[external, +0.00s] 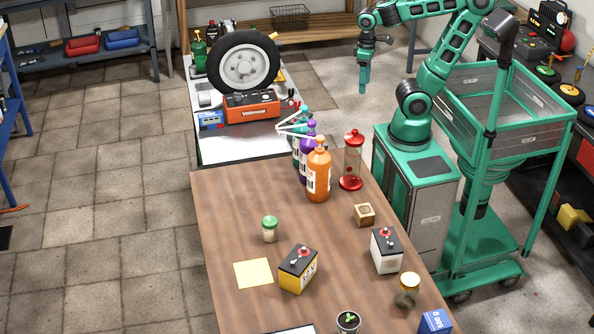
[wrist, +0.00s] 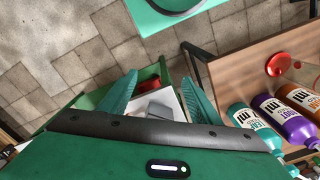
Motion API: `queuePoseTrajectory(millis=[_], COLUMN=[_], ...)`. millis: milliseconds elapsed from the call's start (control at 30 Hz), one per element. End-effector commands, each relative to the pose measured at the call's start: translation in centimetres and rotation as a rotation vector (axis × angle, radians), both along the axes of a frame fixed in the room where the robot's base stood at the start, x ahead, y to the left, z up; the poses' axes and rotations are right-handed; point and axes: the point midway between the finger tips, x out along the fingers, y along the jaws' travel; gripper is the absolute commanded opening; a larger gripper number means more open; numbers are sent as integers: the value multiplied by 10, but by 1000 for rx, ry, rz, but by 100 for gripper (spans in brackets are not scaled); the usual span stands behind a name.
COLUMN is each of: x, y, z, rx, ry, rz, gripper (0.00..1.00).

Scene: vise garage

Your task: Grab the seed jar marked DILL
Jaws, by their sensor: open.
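Two small jars stand on the brown table (external: 225,222) in the external view. One glass jar with a green lid (external: 270,230) holds pale contents and stands left of centre. The other jar, with a gold lid (external: 406,291), holds darker contents near the right edge. I cannot read a DILL mark on either. My gripper (external: 363,82) hangs beyond the far end of the table, well away from both jars. In the wrist view my gripper (wrist: 160,88) is open, its green fingers apart with nothing held between them. Neither jar shows in the wrist view.
Tall bottles, the orange one (external: 319,175) nearest, and a red-lidded canister (external: 352,162) stand at the table's far end. Two batteries, one yellow (external: 298,270) and one white (external: 386,251), stand near the jars. A small wooden box (external: 364,215) and seedling pot (external: 348,322) are there too.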

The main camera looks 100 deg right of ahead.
Motion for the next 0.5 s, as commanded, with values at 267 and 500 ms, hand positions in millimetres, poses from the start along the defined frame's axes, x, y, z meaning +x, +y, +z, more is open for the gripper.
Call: queuePoseTrajectory(millis=[267, 500], x=[2, 23], y=[-1, -3], z=[63, 83], rx=[-3, -31], ry=[-4, -20], rz=[-1, 16], gripper=[57, 57])
